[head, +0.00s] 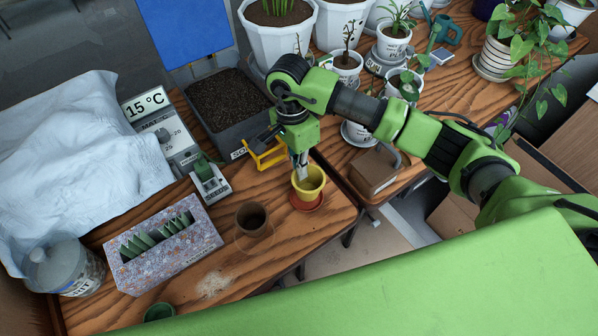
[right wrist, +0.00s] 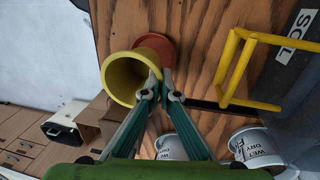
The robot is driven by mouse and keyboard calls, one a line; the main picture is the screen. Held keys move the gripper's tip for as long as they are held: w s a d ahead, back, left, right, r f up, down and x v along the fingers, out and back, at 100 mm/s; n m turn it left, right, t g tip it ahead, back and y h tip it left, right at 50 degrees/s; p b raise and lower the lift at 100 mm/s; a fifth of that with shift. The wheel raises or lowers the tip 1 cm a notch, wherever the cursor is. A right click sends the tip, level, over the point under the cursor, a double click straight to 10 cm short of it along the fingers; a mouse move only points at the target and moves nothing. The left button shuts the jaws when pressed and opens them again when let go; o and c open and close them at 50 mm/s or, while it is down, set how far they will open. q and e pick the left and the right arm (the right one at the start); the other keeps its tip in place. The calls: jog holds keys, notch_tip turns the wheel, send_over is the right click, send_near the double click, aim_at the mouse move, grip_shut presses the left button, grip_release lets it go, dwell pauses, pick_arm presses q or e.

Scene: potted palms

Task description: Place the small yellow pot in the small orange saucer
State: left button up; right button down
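The small yellow pot (head: 309,182) is at the right end of the near wooden table, directly above the small orange saucer (head: 306,203). In the right wrist view the pot (right wrist: 118,82) shows its open mouth, with part of the saucer (right wrist: 158,45) behind it. My right gripper (head: 301,172) reaches down to the pot. Its fingers (right wrist: 158,90) are closed on the pot's rim and wall. I cannot tell whether the pot's base touches the saucer. My left gripper is not in view.
A brown pot on a clear saucer (head: 253,220) stands left of the orange saucer. A yellow-handled tool (head: 265,155) and a dark soil bin (head: 228,100) are behind. A speckled box (head: 163,245) is further left. A brown box (head: 375,172) lies right, across a gap.

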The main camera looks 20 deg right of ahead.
aim_at(308, 186)
jog(key=shift+w+f, duration=0.35)
jog(key=shift+f, duration=0.2)
notch_tip(308, 186, down, 2)
jog(key=shift+f+p, duration=0.15)
jog(key=shift+p, duration=0.6)
jog(key=shift+f, duration=0.25)
jog(key=shift+f, duration=0.1)
jog(key=shift+f, duration=0.15)
jog(key=c, duration=2.3)
grip_release()
